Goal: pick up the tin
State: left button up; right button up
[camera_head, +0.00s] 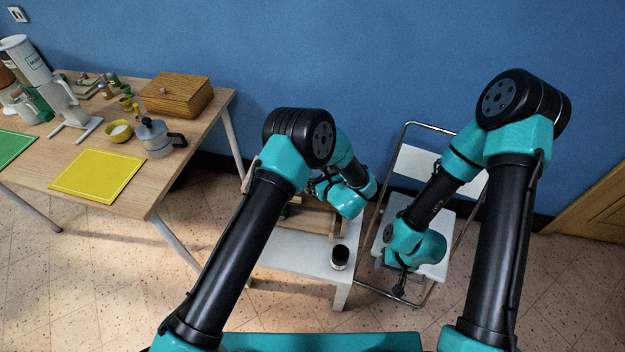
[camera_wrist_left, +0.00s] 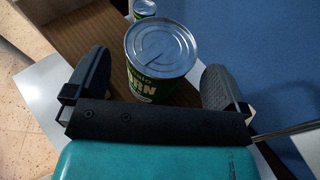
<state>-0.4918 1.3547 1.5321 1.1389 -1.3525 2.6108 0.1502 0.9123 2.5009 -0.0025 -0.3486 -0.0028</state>
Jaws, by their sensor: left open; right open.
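A tin (camera_wrist_left: 160,62) with a bare metal lid and a dark green label with pale letters stands upright in the left wrist view. The two fingers of my left gripper (camera_wrist_left: 155,75) are spread wide, one on each side of the tin; whether either touches it I cannot tell. In the head view my left gripper (camera_head: 320,186) is over the wooden shelf piece, and my arm hides most of what is there. A second, smaller-looking green tin (camera_wrist_left: 145,8) is behind the first. My right gripper (camera_head: 400,286) is open and empty in front of the white chair.
The wooden shelf (camera_head: 318,222) sits on a white table (camera_head: 290,250). A small dark and silver container (camera_head: 340,257) stands near its front right corner. A white chair (camera_head: 433,262) is at the right. A wooden table (camera_head: 150,178) with a moka pot (camera_head: 155,139) is at the left.

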pick_arm(q)
jog(key=shift+x, duration=1.25)
jog(key=shift+c, duration=0.5)
jog(key=c, duration=1.1)
